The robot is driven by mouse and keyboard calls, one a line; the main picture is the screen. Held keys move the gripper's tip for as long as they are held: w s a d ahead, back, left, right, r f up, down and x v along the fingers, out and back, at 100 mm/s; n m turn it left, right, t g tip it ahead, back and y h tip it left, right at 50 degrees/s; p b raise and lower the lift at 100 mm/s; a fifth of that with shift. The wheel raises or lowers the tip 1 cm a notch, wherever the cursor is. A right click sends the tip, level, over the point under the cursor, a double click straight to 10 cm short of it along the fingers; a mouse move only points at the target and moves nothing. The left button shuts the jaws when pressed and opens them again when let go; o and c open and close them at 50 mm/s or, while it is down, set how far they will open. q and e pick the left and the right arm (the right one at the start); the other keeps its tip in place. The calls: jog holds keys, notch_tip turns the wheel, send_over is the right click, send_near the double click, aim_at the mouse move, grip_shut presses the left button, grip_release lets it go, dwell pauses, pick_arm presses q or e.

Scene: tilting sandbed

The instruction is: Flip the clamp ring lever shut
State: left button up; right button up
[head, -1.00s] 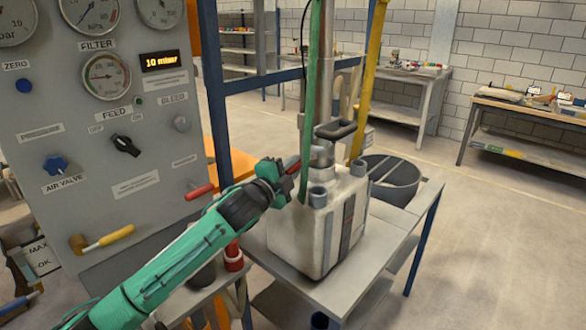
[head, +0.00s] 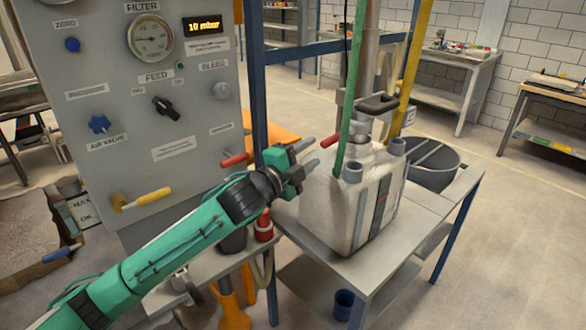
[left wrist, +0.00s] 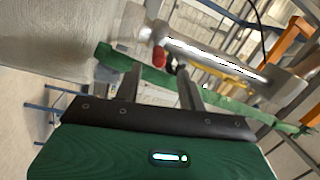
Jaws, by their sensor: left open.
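The clamp ring lever shows its red handle (head: 330,141) just left of the green post, beside the vertical pipe above the white canister (head: 342,212). The ring itself is mostly hidden behind the post in the head view. My left gripper (head: 312,154) is open and empty, a little left of and below the red handle, apart from it in the picture. In the left wrist view, the red handle (left wrist: 158,55) shows beyond and between the two open fingers (left wrist: 158,82), next to the pale pipe (left wrist: 215,58). My right gripper is out of view.
A green post (head: 350,110) stands close to the lever. The canister stands on a grey table (head: 400,245). Open floor lies at right.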

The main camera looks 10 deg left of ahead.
pick_arm(q)
jog(key=v, duration=0.5)
jog(key=shift+s+b, duration=0.2)
jog(key=shift+b, duration=0.1)
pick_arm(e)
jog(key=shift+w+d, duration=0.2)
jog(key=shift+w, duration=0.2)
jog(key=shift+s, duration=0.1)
